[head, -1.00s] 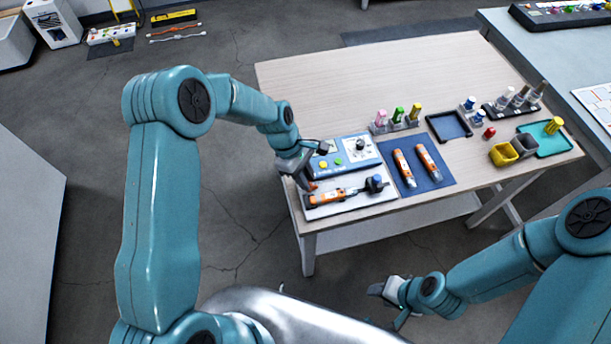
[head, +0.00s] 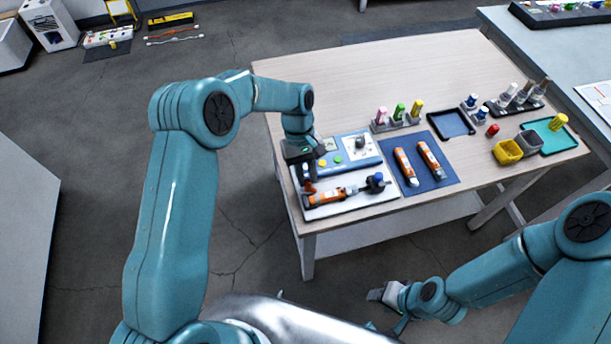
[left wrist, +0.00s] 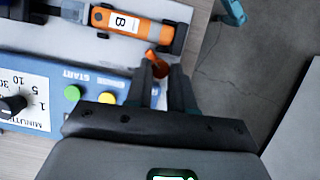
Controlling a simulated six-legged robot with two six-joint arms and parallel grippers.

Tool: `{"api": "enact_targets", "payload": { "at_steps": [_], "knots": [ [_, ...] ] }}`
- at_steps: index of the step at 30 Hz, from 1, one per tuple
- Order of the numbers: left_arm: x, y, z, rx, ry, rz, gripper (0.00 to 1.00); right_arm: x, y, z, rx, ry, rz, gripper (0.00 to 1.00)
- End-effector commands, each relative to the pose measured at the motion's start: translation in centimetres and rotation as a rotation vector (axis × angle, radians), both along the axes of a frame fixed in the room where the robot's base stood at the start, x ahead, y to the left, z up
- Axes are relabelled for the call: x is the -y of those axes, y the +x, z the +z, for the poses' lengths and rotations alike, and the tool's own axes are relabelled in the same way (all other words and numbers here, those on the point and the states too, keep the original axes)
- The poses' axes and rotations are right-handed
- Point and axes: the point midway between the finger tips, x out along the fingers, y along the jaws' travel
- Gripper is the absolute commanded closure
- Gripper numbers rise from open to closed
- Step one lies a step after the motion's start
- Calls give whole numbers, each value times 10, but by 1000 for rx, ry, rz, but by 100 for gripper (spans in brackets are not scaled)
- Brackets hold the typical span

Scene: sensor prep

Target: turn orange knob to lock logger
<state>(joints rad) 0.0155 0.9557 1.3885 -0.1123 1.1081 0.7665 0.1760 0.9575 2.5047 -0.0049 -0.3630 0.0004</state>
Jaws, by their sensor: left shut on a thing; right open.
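The small orange knob (head: 309,187) is at the logger's left end in the head view. It also shows at my fingertips in the left wrist view (left wrist: 153,60). My left gripper (head: 308,178) points down from above and is shut on the knob, whose middle is partly hidden by the fingers. My right gripper (head: 380,296) is open and empty, low in front of the table.
A blue control box (head: 345,163) with a dial and buttons stands close behind the plate. Two orange loggers (head: 406,168) lie on a blue mat (head: 440,178) to the right. Coloured bottles (head: 399,115), trays and a yellow cup (head: 507,152) stand further right. The table's back left (head: 330,90) is clear.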

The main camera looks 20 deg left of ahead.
Motion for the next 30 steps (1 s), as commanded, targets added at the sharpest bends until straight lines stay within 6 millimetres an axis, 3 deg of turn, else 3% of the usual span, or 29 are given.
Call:
{"api": "enact_targets", "payload": {
  "at_steps": [18, 30],
  "knots": [
    [6, 4, 1, 6, 1, -569, 100, 0, 0, -18, 0, 0, 0, 57],
    [8, 4, 2, 7, 2, -804, 100, 0, 0, -22, 0, 0, 0, 57]
  ]
}}
